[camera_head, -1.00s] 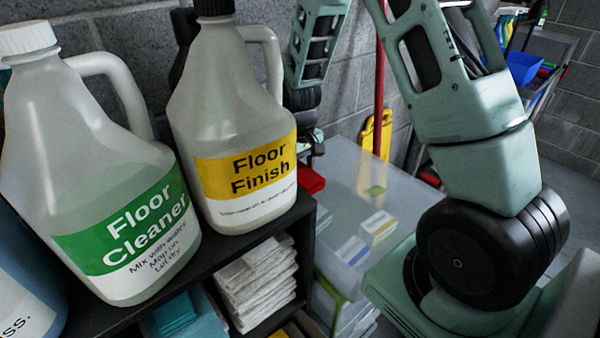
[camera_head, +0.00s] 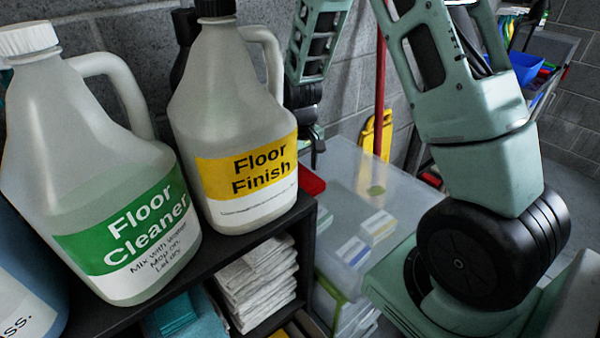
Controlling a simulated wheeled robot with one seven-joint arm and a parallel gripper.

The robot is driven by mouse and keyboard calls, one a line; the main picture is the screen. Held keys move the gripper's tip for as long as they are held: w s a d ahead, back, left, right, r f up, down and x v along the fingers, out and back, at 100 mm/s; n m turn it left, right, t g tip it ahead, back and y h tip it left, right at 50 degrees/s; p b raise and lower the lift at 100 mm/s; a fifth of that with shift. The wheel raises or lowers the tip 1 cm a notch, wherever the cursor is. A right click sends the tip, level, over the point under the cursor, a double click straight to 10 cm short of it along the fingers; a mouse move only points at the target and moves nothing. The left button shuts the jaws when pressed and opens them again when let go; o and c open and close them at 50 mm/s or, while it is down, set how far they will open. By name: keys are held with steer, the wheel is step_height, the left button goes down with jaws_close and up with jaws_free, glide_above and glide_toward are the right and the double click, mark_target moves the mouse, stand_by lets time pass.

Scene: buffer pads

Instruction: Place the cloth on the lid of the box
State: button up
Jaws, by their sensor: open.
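A translucent plastic box with a pale flat lid (camera_head: 345,160) stands behind and to the right of the shelf. A red folded piece, which looks like the cloth (camera_head: 312,185), lies at the lid's left edge, partly hidden by the Floor Finish jug. My gripper (camera_head: 316,158) is just above the red cloth, small and dark in the picture. Its jaws are open and it appears apart from the cloth. Part of the gripper is hidden behind the jug.
A Floor Cleaner jug (camera_head: 110,190) and a Floor Finish jug (camera_head: 235,125) stand on the black shelf (camera_head: 225,250). White folded cloths (camera_head: 258,285) and teal ones (camera_head: 175,315) lie below. A red pole (camera_head: 380,80) and yellow sign (camera_head: 377,135) stand behind the box.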

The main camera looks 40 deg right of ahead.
mark_target(301, 175)
step_height(301, 175, up, 11)
steer(key=shift+f, duration=0.2)
steer(key=shift+s, duration=0.15)
stand_by(0.5)
